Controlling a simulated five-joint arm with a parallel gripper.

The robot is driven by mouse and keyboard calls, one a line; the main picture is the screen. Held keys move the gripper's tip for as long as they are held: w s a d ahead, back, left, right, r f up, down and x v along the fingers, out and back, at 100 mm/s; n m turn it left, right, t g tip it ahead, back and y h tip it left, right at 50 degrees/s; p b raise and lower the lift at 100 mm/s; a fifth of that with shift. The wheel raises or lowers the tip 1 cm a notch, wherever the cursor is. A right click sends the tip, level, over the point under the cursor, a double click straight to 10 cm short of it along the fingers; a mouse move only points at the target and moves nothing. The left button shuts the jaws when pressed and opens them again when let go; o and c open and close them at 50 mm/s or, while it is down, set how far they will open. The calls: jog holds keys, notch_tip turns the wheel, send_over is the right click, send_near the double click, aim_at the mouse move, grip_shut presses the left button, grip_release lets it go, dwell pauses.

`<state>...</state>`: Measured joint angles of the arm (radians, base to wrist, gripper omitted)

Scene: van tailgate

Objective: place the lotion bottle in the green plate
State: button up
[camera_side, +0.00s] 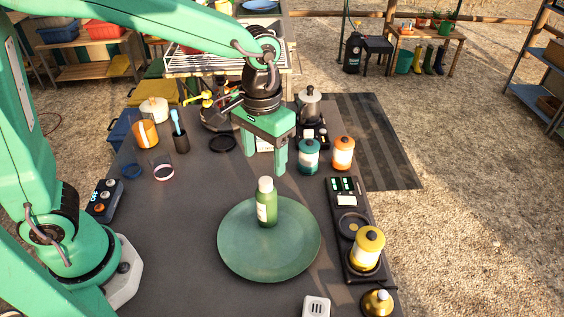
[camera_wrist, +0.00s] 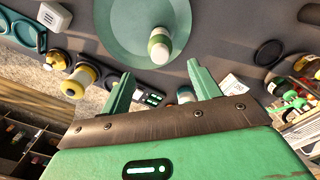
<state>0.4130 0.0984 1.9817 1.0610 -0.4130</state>
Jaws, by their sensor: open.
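The green lotion bottle (camera_side: 267,203) with a white cap stands upright on the green plate (camera_side: 290,250), toward the plate's far side. In the wrist view the bottle (camera_wrist: 160,45) shows its white cap toward the camera, over the plate (camera_wrist: 117,30). My gripper (camera_side: 264,168) is above and beyond the plate's far edge, apart from the bottle. Its two green fingers (camera_wrist: 160,85) are spread, with nothing between them. The bottle's base is in view on the plate.
A yellow-bodied canister (camera_side: 368,250) stands on a dark tray (camera_side: 346,215) to the right. A teal jar (camera_side: 309,155) and an orange jar (camera_side: 343,153) stand near my gripper. A white box (camera_side: 316,306) lies at the front. The table left of the plate is clear.

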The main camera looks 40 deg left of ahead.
jog(key=shift+r, duration=1.1)
jog(key=s+a+r+t, duration=0.4)
jog(key=s+a, duration=0.7)
jog(key=a, duration=0.4)
jog(key=shift+s+r+t, duration=0.15)
jog(key=shift+s+t, duration=0.25)
jog(key=shift+t, duration=0.4)
